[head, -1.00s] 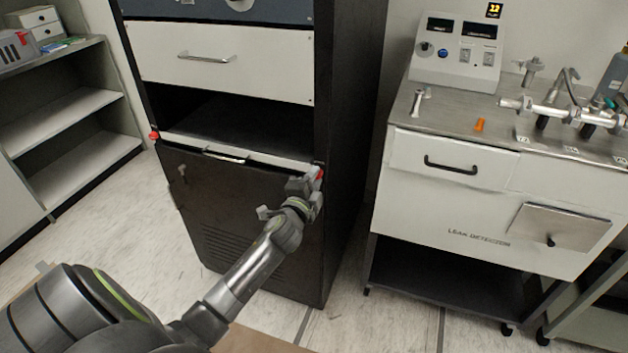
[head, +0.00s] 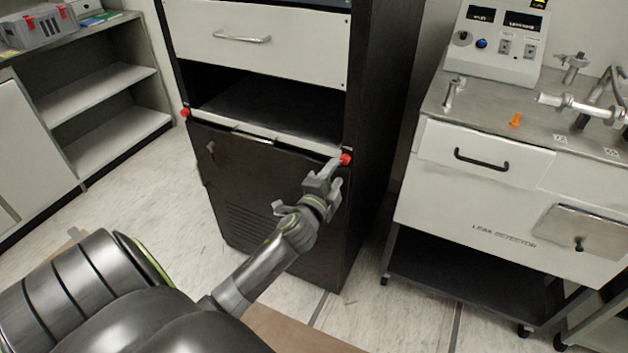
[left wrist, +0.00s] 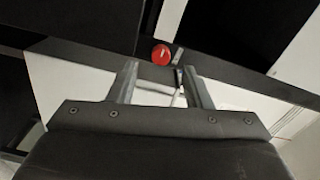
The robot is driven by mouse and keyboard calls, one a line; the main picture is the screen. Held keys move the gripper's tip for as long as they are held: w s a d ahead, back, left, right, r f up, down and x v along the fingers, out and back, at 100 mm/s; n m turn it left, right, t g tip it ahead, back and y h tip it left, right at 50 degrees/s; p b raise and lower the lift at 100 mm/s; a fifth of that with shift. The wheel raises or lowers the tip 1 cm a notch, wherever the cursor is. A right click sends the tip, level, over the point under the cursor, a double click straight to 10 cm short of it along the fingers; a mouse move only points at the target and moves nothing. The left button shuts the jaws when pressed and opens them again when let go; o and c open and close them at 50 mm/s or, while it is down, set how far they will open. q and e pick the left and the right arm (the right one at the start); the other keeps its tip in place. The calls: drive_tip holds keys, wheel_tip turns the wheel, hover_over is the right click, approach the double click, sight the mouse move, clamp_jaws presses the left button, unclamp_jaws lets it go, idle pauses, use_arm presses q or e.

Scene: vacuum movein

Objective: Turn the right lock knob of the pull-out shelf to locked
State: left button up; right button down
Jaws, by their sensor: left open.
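The right lock knob (head: 346,159) is a small red knob at the right front corner of the pull-out shelf (head: 262,131) in the dark cabinet. In the left wrist view the same red knob (left wrist: 162,55) lies beyond the fingertips, a little above the space between them. My left gripper (head: 333,168) is just below and left of the knob, apart from it. Its two fingers (left wrist: 156,72) are open with nothing between them. The left lock knob (head: 185,113), also red, is at the shelf's other front corner. My right gripper is not in view.
A white drawer (head: 255,40) with a metal handle is above the shelf opening. A white leak detector cart (head: 500,195) stands to the right, with a gap of floor between. Grey shelving (head: 95,95) stands at the left.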

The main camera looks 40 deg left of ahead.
use_arm(q)
drive_tip(key=v, duration=1.3)
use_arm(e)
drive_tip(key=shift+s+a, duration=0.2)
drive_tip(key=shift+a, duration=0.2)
use_arm(q)
drive_tip(key=shift+a, duration=0.1)
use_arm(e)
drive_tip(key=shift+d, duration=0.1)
